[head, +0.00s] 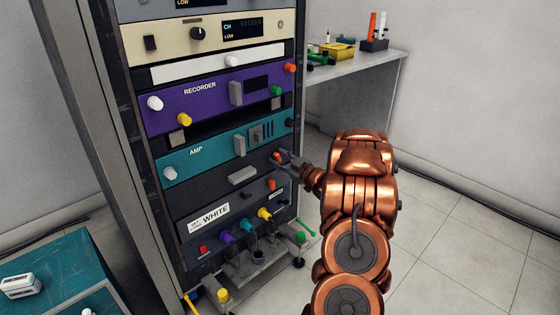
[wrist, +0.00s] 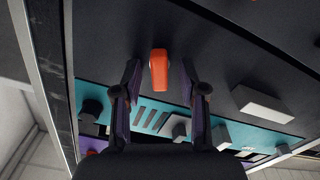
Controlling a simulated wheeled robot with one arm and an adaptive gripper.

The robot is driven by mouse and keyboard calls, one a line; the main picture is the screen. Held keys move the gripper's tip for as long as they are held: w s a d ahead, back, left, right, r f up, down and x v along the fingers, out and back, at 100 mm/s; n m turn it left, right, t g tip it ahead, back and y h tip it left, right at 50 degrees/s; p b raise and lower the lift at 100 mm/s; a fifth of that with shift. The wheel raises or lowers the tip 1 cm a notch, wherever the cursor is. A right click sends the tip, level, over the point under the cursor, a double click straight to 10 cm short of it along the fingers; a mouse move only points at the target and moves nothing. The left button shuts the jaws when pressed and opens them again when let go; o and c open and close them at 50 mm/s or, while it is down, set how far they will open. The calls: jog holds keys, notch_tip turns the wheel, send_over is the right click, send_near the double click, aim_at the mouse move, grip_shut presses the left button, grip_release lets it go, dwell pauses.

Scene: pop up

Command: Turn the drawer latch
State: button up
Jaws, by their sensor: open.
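The orange latch (head: 276,157) is a small knob on the dark drawer front (head: 215,186), below the teal AMP unit. In the wrist view the latch (wrist: 158,68) is an elongated orange tab, lined up roughly vertically in the picture. My gripper (head: 283,163) is at the drawer's right side, close to the latch. In the wrist view my gripper (wrist: 160,84) is open, with one finger on each side of the latch and a visible gap on both sides. The drawer's grey handle (head: 242,175) is left of the latch; it also shows in the wrist view (wrist: 262,104).
The teal AMP unit (head: 200,160) and purple RECORDER unit (head: 210,100) sit above, with protruding knobs and handles. Below are a red knob (head: 271,185), a WHITE label (head: 209,217) and several coloured plugs. A side shelf (head: 350,63) holds small items. Floor at right is clear.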

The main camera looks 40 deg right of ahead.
jog(key=shift+c, duration=0.4)
grip_shut()
jog(key=p, duration=0.2)
jog(key=m+p, duration=0.1)
jog(key=p, duration=0.2)
jog(key=shift+r+m, duration=0.25)
jog(key=shift+m, duration=0.05)
jog(key=m+p, duration=0.1)
jog(key=p, duration=0.2)
jog(key=shift+m, duration=0.3)
jog(key=m+p, duration=0.1)
jog(key=p, duration=0.2)
jog(key=shift+d+p, duration=0.1)
jog(key=shift+p, duration=0.25)
jog(key=shift+f+m, duration=0.2)
jog(key=shift+m, duration=0.2)
jog(key=shift+o, duration=0.4)
grip_release()
